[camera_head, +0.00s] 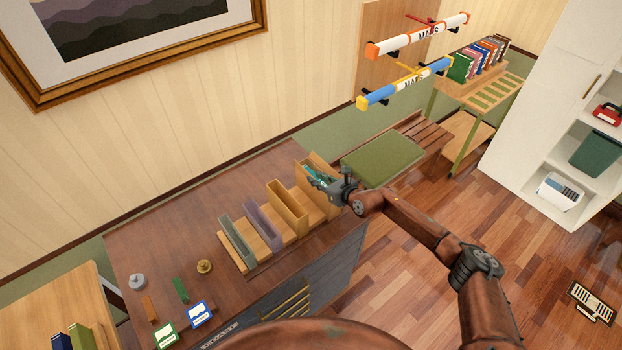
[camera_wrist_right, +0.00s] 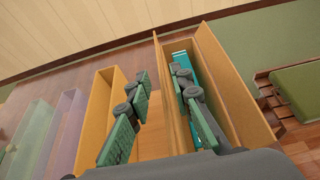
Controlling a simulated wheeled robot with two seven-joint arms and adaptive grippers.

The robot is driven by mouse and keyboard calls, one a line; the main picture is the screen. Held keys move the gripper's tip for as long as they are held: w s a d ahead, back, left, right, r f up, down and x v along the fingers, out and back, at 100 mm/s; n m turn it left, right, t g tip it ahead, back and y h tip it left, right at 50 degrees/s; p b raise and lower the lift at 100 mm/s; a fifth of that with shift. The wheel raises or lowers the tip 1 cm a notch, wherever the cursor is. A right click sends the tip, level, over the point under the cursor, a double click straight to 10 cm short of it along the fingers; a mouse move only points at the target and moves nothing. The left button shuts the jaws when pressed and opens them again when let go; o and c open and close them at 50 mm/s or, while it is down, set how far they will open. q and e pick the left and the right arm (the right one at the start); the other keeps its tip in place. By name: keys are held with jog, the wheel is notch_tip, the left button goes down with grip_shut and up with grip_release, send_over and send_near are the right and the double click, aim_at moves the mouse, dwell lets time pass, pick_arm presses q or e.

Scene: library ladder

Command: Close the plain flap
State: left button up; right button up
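No part that I can surely name as the plain flap shows. My right gripper (camera_head: 322,179) is at the right end of a row of upright holders on the dark wooden desk. In the wrist view the right gripper (camera_wrist_right: 162,115) has its two green-padded fingers apart. One finger is over the rightmost tan holder (camera_wrist_right: 235,90), which has teal items (camera_wrist_right: 184,68) inside. The other finger is left of that holder's wall, beside another tan holder (camera_wrist_right: 98,105). Nothing is seen gripped; contact with the wall cannot be told. My left gripper is not in view.
The desk (camera_head: 160,225) also bears a purple holder (camera_head: 262,222), a grey-green holder (camera_head: 237,242), a brass bell (camera_head: 204,266), small blocks and two framed cards. A green-cushioned bench (camera_head: 383,158) stands behind. Two labelled tubes (camera_head: 420,36) are on the wall. White shelving (camera_head: 540,100) stands right.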

jog(key=x, duration=0.1)
jog(key=b+x, duration=0.1)
jog(key=shift+w+a+f, duration=0.15)
jog(key=shift+f, duration=0.2)
jog(key=shift+w+a+b, duration=0.25)
jog(key=shift+w+b, duration=0.1)
jog(key=shift+b, duration=0.05)
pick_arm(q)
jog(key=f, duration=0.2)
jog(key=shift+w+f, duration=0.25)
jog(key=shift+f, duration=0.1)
pick_arm(e)
jog(key=shift+w, duration=0.1)
jog(key=shift+c, duration=0.2)
grip_shut()
